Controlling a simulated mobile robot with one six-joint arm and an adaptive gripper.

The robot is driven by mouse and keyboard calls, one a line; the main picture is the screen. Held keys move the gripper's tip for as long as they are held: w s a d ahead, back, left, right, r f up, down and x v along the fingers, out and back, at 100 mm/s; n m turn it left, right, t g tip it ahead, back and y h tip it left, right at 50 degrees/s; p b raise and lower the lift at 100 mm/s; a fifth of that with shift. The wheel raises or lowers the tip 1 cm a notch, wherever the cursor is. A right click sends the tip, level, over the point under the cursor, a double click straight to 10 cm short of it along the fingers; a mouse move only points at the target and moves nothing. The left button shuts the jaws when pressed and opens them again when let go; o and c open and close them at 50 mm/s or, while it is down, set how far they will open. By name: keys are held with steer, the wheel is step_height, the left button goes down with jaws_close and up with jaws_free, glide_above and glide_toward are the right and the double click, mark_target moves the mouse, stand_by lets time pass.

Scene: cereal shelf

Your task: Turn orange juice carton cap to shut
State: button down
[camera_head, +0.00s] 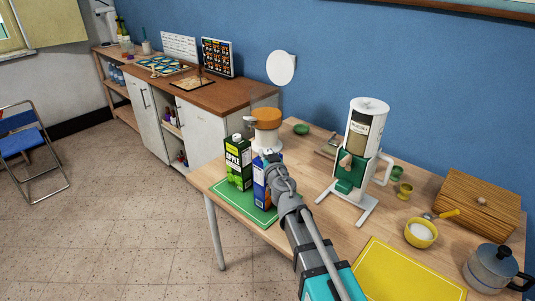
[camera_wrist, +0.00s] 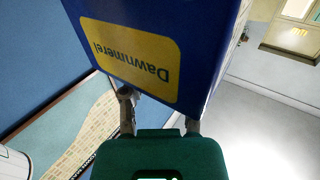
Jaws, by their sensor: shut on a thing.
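A blue carton (camera_head: 261,190) stands on the green mat at the left front of the table, partly covered by my arm. My gripper (camera_head: 268,157) is at the top of this carton. In the wrist view my two fingers (camera_wrist: 159,112) stand apart at the carton's top edge, shut on its cap. The cap itself is hidden, so its turn cannot be seen.
A green apple carton (camera_head: 238,164) stands close left of the blue one on the green mat (camera_head: 230,196). A dispenser with an orange lid (camera_head: 266,118) is behind. A cereal dispenser (camera_head: 360,140), yellow bowl (camera_head: 421,232) and yellow mat (camera_head: 405,270) lie to the right.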

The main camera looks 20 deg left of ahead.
steer(key=shift+m+t+h, duration=0.4)
steer(key=shift+m+h, duration=0.1)
steer(key=shift+h, duration=0.2)
steer(key=shift+c, duration=1.5)
jaws_free()
steer(key=v, duration=0.7)
steer(key=shift+s, duration=0.15)
steer(key=shift+d+f, duration=0.1)
